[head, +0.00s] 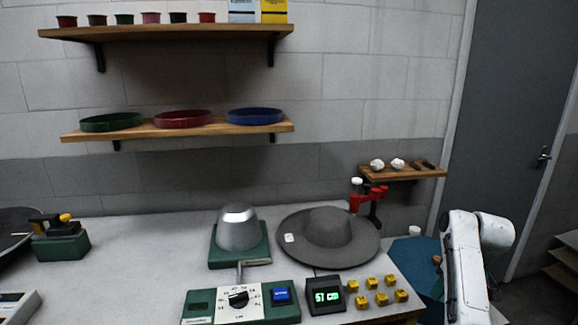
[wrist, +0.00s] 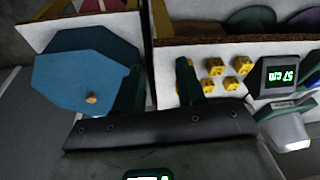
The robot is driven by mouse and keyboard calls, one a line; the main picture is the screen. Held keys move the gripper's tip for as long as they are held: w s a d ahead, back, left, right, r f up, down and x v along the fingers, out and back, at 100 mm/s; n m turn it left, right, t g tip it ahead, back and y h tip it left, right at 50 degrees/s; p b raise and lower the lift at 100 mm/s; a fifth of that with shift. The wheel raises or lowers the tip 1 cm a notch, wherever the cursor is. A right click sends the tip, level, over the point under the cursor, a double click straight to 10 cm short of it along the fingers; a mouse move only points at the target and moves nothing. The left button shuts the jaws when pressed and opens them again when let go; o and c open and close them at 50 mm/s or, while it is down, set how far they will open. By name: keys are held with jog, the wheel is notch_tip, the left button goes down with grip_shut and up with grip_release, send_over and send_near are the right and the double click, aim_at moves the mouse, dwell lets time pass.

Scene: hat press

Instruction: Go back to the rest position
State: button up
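My gripper (wrist: 160,88) shows in the wrist view as two dark green fingers set well apart, with nothing between them. Beyond the fingers lie the edge of the bench and the area beside it. In the head view my white arm stands at the right edge, and the gripper itself is not visible there. The grey hat (head: 330,237) lies on the bench with a small white tag on its brim. The metal hat block (head: 238,228) stands on a green base to its left.
A display reading 57 cm (head: 325,295), yellow blocks (head: 368,285) and a dial panel (head: 240,300) line the bench front. A blue surface (wrist: 88,72) with a tan knob lies beside the bench. A red clamp (head: 368,197) stands behind the hat. Shelves (head: 180,130) hang above.

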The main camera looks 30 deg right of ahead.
jog(key=s+a+f, duration=0.3)
jog(key=a+f, duration=0.1)
jog(key=a, duration=0.3)
jog(key=s+a+f+g, duration=0.1)
jog(key=s+a+f, duration=0.2)
jog(key=a+f, duration=0.35)
jog(key=s+a+f, duration=0.3)
jog(key=a, duration=0.6)
jog(key=s+a+n+g, duration=0.1)
jog(key=s+a, duration=1)
jog(key=s, duration=0.4)
jog(key=shift+s+a, duration=0.3)
jog(key=shift+a, duration=0.05)
